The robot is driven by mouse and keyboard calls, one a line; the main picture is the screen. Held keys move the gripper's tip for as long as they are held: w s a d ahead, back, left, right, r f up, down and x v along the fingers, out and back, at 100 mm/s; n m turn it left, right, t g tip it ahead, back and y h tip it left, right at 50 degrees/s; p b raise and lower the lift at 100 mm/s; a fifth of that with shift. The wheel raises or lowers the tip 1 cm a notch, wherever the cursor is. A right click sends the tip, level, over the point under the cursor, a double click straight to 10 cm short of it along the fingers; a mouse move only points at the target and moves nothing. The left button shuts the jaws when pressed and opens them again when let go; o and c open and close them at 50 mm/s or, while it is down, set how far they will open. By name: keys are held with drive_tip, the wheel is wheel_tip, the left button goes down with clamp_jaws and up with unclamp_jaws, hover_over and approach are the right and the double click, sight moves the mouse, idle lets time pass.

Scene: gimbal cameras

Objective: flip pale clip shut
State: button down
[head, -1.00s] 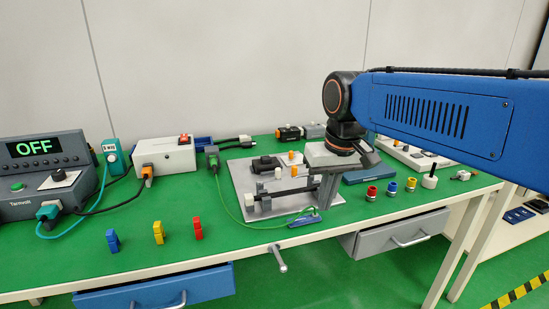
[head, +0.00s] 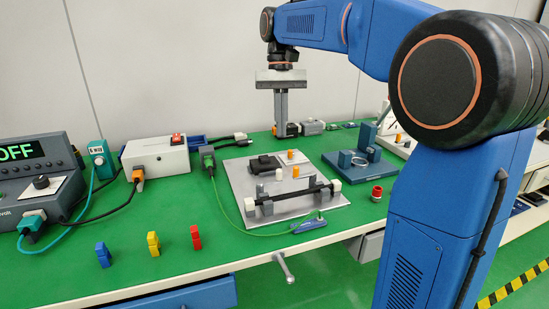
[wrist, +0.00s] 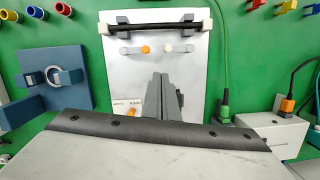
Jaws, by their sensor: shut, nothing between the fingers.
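A grey fixture plate (head: 232,178) lies on the green bench and carries a black rod (head: 290,194) across its near side. The rod lies in grey brackets with white end blocks. Behind it are two small grey clips, one with a pale tip (head: 279,174) and one with an orange tip (head: 296,172). In the wrist view the pale tip (wrist: 167,47) is on the right and the orange tip (wrist: 146,50) on the left. I cannot tell whether the pale clip is open. My gripper (head: 281,134) points down, shut and empty, raised above the plate's far side.
A black block (head: 265,163) sits on the plate. A blue base with a ring (head: 360,160) stands to the right, a white switch box (head: 156,155) to the left. A green cable (head: 228,214) runs along the plate's near-left edge. Coloured blocks stand front left.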

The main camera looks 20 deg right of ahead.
drive_tip(key=shift+g, duration=0.3)
drive_tip(key=w, duration=0.4)
drive_tip(key=shift+a+r, duration=0.3)
drive_tip(key=shift+r, duration=0.05)
drive_tip(key=x, duration=1)
drive_tip(key=shift+s+a, duration=0.2)
drive_tip(key=shift+s, duration=0.95)
drive_tip(key=shift+s+a, duration=0.2)
drive_tip(key=shift+s, duration=0.65)
